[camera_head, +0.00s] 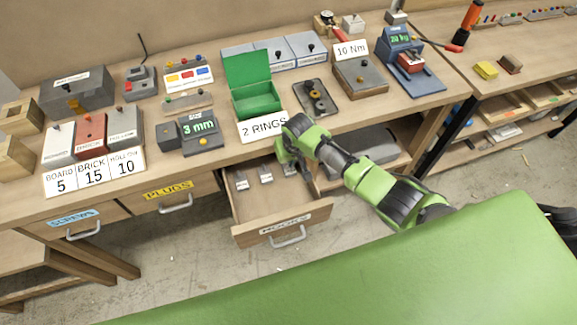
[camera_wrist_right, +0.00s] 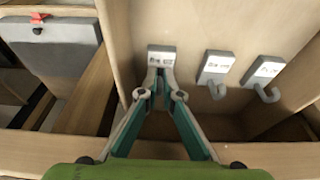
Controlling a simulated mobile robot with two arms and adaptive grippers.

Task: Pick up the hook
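My right gripper (camera_head: 290,160) reaches down into the open drawer labelled HOOKS (camera_head: 262,212) in the head view. In the right wrist view, the fingers of my right gripper (camera_wrist_right: 160,82) converge closely on the stem of a grey hook, just below its labelled plate (camera_wrist_right: 161,50). The hook's curved end is mostly hidden by the fingers. Two more grey hooks with plates lie to the right in that view, the middle one (camera_wrist_right: 216,66) and the far right one (camera_wrist_right: 263,71). My left gripper is not in view.
The drawer walls stand close around my right gripper. Above it, the workbench carries a "2 RINGS" sign (camera_head: 264,126), an open green box (camera_head: 256,104) and a grey size display (camera_head: 199,130). Closed screws (camera_head: 75,222) and plugs (camera_head: 168,192) drawers are to the left.

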